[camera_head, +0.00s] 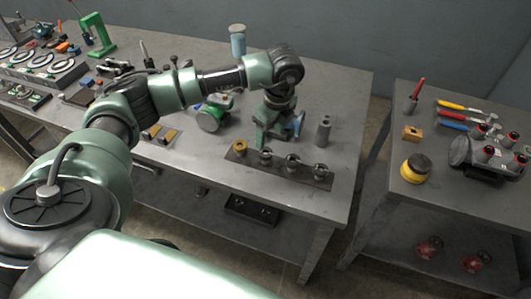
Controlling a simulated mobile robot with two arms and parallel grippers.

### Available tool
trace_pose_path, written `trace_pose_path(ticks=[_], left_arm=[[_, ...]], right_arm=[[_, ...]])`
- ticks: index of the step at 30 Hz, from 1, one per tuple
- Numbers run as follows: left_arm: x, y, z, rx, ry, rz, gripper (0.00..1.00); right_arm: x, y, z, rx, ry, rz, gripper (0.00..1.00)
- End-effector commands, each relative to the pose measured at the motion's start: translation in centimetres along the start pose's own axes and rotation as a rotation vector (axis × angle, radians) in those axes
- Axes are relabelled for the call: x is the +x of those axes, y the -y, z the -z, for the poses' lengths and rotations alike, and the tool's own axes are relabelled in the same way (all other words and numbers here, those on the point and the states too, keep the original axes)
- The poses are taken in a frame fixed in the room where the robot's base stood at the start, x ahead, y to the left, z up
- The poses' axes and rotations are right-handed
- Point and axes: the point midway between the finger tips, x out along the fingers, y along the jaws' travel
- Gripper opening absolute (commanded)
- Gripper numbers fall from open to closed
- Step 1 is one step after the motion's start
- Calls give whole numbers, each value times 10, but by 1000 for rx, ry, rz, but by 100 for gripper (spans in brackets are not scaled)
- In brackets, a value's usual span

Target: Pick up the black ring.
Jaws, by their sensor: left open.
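A dark plate (277,169) lies near the front edge of the middle table and carries a row of small round parts. The leftmost is a brass-coloured ring (239,146). To its right are dark and silvery round parts (265,157); I cannot tell which of them, if any, is the black ring. My left gripper (275,138) points down just behind the plate, open, its fingers partly lost against the table. A black round piece (419,163) sits on a yellow one on the right table; I cannot tell if it is a ring. My right gripper is out of view.
A grey cylinder (323,131) stands right of my gripper. A green round tool (211,117) and a light-blue cylinder (238,40) are also on the middle table. The right table (440,206) holds screwdrivers and a grey machine (488,157). A gap separates the tables.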

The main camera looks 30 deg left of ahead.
Motion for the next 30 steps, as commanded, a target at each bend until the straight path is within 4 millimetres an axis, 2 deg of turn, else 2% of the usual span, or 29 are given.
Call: trace_pose_path(ticks=[5, 11, 15, 24, 26, 30], left_arm=[[19, -2, 0, 1, 1, -5, 62], [45, -3, -2, 2, -1, -7, 62], [65, -2, 0, 3, -3, -4, 62], [72, -2, 0, 4, -3, -1, 62], [72, -2, 0, 4, -3, -1, 48], [72, -2, 0, 4, -3, -2, 10]], right_arm=[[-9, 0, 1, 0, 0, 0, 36], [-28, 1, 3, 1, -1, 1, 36], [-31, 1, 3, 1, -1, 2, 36], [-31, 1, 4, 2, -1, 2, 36], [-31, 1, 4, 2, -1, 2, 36], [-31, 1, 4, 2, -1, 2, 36]])
